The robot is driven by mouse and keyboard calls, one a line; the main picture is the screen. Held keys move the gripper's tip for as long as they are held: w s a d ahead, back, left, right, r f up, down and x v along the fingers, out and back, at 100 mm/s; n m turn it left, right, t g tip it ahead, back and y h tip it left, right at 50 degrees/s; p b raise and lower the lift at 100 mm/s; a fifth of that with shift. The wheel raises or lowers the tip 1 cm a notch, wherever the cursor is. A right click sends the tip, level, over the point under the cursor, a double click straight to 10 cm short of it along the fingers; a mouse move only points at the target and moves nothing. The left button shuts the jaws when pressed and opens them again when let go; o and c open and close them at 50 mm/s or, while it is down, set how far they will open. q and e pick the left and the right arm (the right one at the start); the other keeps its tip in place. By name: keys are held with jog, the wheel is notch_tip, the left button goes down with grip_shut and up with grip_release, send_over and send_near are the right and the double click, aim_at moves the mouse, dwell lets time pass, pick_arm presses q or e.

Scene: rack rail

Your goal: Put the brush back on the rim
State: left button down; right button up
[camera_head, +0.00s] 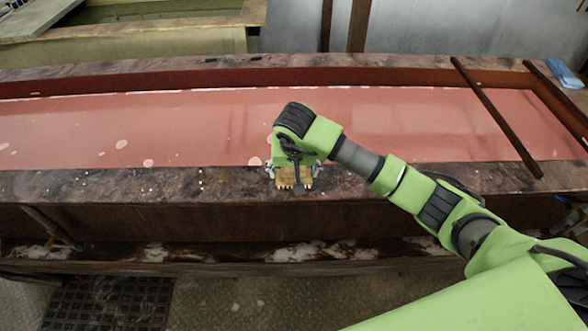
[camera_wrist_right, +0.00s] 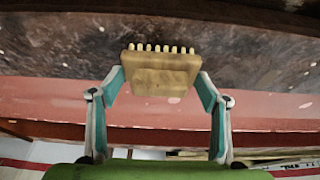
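The brush (camera_head: 293,177) is a small tan wooden block with a row of short pale bristles along one edge. In the right wrist view the brush (camera_wrist_right: 160,74) sits between the fingertips of my right gripper (camera_wrist_right: 160,82), with a pad against each side. In the head view my right gripper (camera_head: 293,172) points down and partly covers the brush. Both are over the front rim (camera_head: 120,185) of the long vat, a dark, stained wooden ledge. I cannot tell whether the brush touches the rim. My left gripper is not in view.
The vat holds pinkish-red liquid (camera_head: 200,122) with pale spots behind the front rim. A dark bar (camera_head: 497,115) lies slanted across the vat at the right. A blue object (camera_head: 564,73) lies at the far right corner. The rim left of the brush is clear.

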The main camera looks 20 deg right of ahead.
jog(key=o, duration=0.4)
jog(key=shift+o, duration=0.2)
jog(key=shift+r, duration=0.25)
jog(key=b+v, duration=0.2)
jog(key=v, duration=0.9)
jog(key=shift+s+r+b, duration=0.2)
jog(key=shift+r+b, duration=0.15)
